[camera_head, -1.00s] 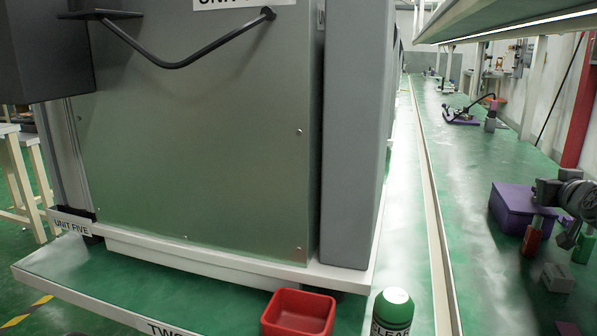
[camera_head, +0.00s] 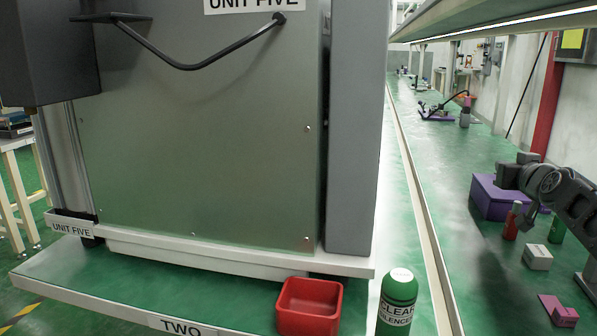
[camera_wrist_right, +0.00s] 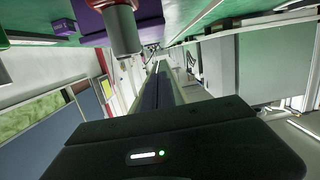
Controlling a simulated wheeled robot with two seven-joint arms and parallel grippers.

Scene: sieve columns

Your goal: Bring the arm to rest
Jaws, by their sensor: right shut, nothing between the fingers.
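My left gripper is not in view.
The grey UNIT FIVE cabinet (camera_head: 200,150) stands on a green bench with a red tray (camera_head: 309,310) and green bottle (camera_head: 397,300). At right, a grey jointed arm (camera_head: 550,182) stands near a purple box (camera_head: 492,203), red bottle (camera_head: 512,222) and pale block (camera_head: 537,258).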

